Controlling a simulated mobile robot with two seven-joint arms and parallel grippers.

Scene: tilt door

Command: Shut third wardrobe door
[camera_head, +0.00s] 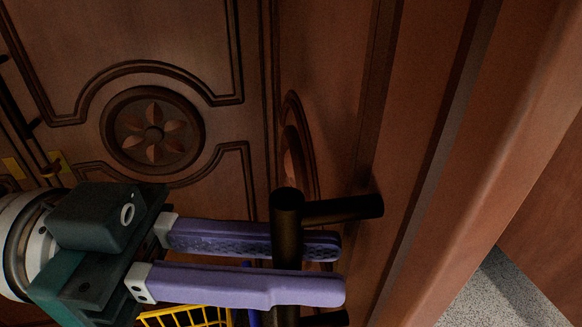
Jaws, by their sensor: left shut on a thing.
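A wardrobe door (335,120) of dark reddish-brown carved wood stands at a steep angle to my view, right of centre. Its dark bar handle (287,212) stands off the wood on short posts. My left gripper (330,268) comes in from the left with two purple fingers, one on each side of the bar, and is shut on it. The fingers hide part of the handle. Another carved wooden panel (190,60) with a round flower ornament (153,132) fills the left. I cannot tell how wide the door's gap is. My right gripper is not in view.
A broad plain wooden edge (505,150) runs diagonally at the right. Speckled grey floor (490,295) shows at the lower right. A yellow wire basket (185,317) lies below my left gripper. Small brass-coloured fittings (55,163) show at the far left.

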